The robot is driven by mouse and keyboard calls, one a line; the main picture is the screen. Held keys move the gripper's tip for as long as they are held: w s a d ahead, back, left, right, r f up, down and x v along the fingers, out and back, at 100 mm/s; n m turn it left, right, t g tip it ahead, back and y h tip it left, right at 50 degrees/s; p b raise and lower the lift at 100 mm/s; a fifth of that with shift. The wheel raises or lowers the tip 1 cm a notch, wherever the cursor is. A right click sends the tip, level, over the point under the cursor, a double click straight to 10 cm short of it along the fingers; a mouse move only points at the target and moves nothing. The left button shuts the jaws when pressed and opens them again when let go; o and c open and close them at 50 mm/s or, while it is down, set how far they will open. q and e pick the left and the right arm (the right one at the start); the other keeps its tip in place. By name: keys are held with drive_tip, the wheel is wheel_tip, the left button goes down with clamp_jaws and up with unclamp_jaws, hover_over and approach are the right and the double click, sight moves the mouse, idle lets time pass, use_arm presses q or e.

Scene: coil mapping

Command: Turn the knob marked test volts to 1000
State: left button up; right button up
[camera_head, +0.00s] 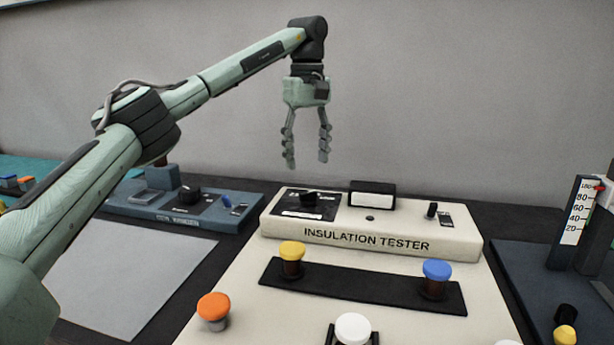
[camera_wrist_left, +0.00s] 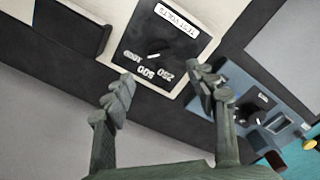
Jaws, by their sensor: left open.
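The cream insulation tester (camera_head: 366,238) stands on the bench. At its back left is a black plate with a black knob (camera_head: 313,197). In the left wrist view the plate reads TEST VOLTS, with 1000, 500 and 250 around the knob (camera_wrist_left: 155,55). A short white mark shows on the knob beside the 1000 label; its exact setting is hard to tell. My left gripper (camera_head: 307,163) is open and empty, pointing down above the knob and apart from it. Its fingertips also show in the left wrist view (camera_wrist_left: 161,74), either side of the plate's lower part. My right gripper is out of view.
A black display box (camera_head: 372,195) and a small black switch (camera_head: 432,209) sit right of the knob. A blue device (camera_head: 184,206) stands to the left. Yellow (camera_head: 292,248) and blue (camera_head: 436,270) capped posts stand in front. The grey wall is behind.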

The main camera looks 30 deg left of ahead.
use_arm(q)
drive_tip(key=shift+r, duration=2.4)
drive_tip(key=shift+f, duration=0.1)
